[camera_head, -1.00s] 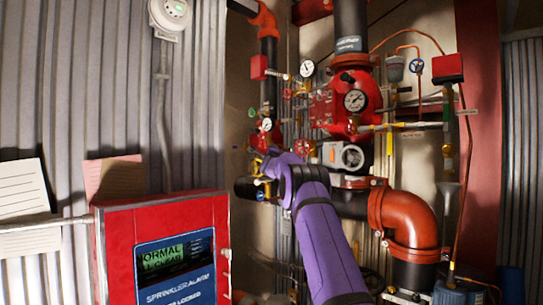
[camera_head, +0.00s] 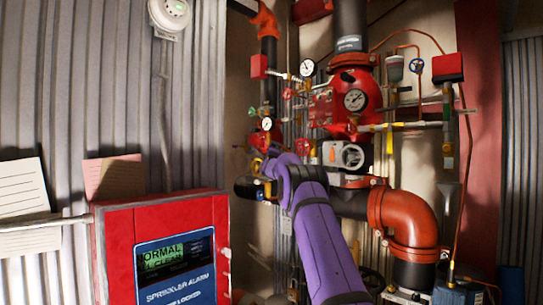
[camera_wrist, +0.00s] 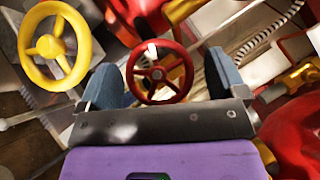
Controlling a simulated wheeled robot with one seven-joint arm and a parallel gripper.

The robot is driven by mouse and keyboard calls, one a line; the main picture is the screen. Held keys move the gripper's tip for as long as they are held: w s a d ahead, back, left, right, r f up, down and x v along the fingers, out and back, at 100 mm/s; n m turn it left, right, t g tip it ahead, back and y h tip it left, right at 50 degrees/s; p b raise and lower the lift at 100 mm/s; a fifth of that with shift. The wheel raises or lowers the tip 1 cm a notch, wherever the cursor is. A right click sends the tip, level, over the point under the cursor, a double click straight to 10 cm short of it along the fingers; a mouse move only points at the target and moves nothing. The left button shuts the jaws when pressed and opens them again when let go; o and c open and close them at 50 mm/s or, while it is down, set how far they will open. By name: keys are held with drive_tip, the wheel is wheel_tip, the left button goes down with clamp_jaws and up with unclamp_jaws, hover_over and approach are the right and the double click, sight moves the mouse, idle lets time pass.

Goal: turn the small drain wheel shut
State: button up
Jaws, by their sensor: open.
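A small red spoked wheel (camera_wrist: 160,73) shows in the wrist view, framed between the two blue-grey fingers of my gripper (camera_wrist: 163,80). The fingers are apart, with a gap on each side of the wheel. I cannot tell whether the wheel is between the fingertips or a little beyond them. A yellow spoked wheel (camera_wrist: 48,47) is to the upper left, outside the left finger. Neither wheel carries a readable label, so I cannot tell which is the drain wheel. In the head view my purple arm reaches into the pipework and hides the gripper's fingers.
Pressure gauges (camera_head: 355,100) and a red valve body (camera_head: 325,105) stand above the arm. A large orange elbow pipe (camera_head: 408,220) is to its right. A red alarm panel (camera_head: 110,255) is at the lower left. Pipes and fittings crowd the gripper.

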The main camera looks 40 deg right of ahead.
drive_tip(key=v, duration=1.1)
drive_tip(key=shift+w, duration=0.1)
